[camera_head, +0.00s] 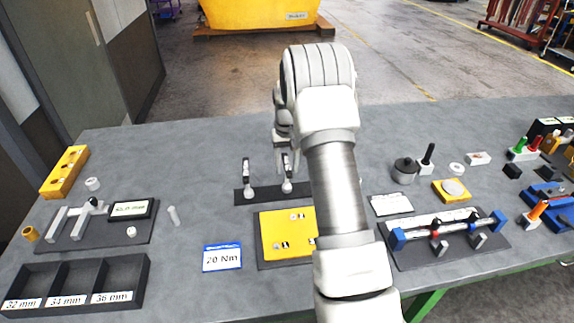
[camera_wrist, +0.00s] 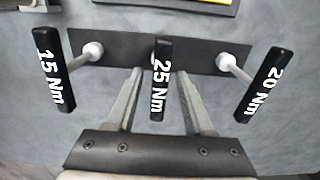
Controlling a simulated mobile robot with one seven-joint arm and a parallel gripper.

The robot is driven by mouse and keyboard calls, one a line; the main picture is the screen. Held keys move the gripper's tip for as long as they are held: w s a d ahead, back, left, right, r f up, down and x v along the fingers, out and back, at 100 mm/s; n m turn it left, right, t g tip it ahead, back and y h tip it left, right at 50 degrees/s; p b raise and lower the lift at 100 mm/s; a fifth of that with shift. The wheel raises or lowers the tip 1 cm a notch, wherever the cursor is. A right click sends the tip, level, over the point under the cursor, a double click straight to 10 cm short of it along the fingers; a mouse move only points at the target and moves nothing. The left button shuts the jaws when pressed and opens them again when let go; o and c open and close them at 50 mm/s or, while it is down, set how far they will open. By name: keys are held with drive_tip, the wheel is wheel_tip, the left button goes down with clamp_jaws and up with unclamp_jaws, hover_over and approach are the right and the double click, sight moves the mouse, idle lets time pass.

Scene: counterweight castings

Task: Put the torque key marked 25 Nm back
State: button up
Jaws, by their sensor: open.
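Three black-handled torque keys stand in a row along a dark strip (camera_wrist: 120,52). The wrist view shows the 25 Nm key (camera_wrist: 159,85) in the middle, the 15 Nm key (camera_wrist: 52,68) on the left and the 20 Nm key (camera_wrist: 260,85) on the right. My gripper (camera_wrist: 160,78) is open, with one finger on each side of the 25 Nm key. I cannot tell whether they touch it. The foot of this key is hidden under its handle. In the head view the strip (camera_head: 264,196) shows two keys; my arm hides its right part.
In front of the strip lie a yellow plate (camera_head: 272,239) and a blue-edged card marked 20 Nm (camera_head: 222,258). A black tray (camera_head: 76,289) with marked compartments is at the front left. A blue-ended bar fixture (camera_head: 450,230) is at the right.

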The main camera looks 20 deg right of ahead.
drive_tip(key=s+a+r+t, duration=0.1)
drive_tip(key=s+a+r, duration=0.1)
drive_tip(key=r, duration=0.8)
drive_tip(key=s+a+r, duration=0.2)
drive_tip(key=r, duration=0.7)
drive_tip(key=s+a+r+n+t, duration=0.15)
drive_tip(key=s+a+r, duration=0.3)
drive_tip(key=s, duration=0.55)
drive_tip(key=s+a+r+n+t, duration=0.15)
drive_tip(key=s+a+r, duration=0.35)
drive_tip(key=s, duration=0.5)
drive_tip(key=s+a+f+t, duration=0.1)
drive_tip(key=s+a+f, duration=0.2)
drive_tip(key=s, duration=0.6)
drive_tip(key=shift+s+f+t+b, duration=0.15)
drive_tip(key=shift+f+t+b, duration=0.15)
drive_tip(key=shift+f, duration=0.65)
